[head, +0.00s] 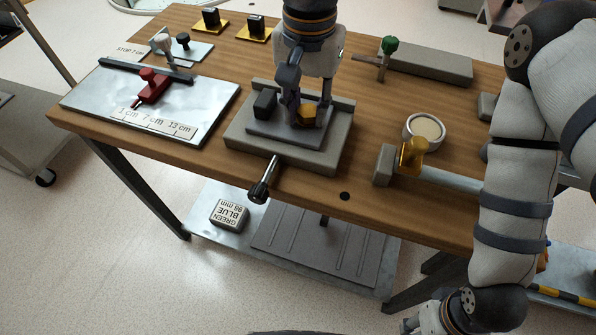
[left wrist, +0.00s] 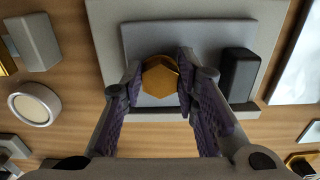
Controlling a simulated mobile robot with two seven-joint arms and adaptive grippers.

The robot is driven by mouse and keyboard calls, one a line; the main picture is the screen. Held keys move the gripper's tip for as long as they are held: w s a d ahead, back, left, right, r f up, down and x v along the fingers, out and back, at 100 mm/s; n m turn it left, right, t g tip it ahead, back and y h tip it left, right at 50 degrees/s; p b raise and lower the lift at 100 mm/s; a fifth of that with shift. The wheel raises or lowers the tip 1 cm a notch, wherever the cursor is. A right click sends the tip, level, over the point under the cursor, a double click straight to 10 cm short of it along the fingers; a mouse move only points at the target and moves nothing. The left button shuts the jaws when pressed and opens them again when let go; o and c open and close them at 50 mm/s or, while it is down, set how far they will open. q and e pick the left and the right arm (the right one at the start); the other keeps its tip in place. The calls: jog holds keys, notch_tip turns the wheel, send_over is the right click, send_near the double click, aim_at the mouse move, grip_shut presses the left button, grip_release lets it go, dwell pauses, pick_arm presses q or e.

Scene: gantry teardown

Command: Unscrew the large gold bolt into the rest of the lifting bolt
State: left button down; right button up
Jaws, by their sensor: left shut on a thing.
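The large gold bolt (head: 307,115) has a hexagonal head and sits on the grey plate (head: 262,131) of a block on the wooden table. My left gripper (head: 299,112) reaches down from above onto the bolt. In the left wrist view the gold head (left wrist: 160,76) lies between the two purple finger pads, which close on its sides. Its shank is hidden. A round pale dish (head: 425,130) stands to the right; I cannot tell whether it is the lifting bolt's rest. My right arm crosses the right side of the head view; its gripper does not show clearly.
A black block (head: 264,104) stands close beside the bolt. A black-knobbed rod (head: 262,182) sticks out of the block's front. A gold handle (head: 413,155) is at the right. A metal board (head: 89,95) with a red clamp (head: 152,86) lies left. Bare wood lies between block and dish.

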pick_arm(q)
jog(key=shift+s+d+f+n, duration=0.1)
jog(key=shift+n, duration=1.05)
jog(key=shift+s+d+f+n, duration=0.1)
jog(key=shift+n, duration=1.05)
jog(key=n, duration=0.2)
jog(key=shift+d+n, duration=0.1)
jog(key=shift+n, duration=0.3)
jog(key=c, duration=1.2)
grip_release()
jog(key=shift+w, duration=0.1)
jog(key=shift+r, duration=0.1)
jog(key=shift+r, duration=0.1)
notch_tip(320, 180, up, 12)
jog(key=shift+r, duration=0.1)
jog(key=shift+o, duration=0.2)
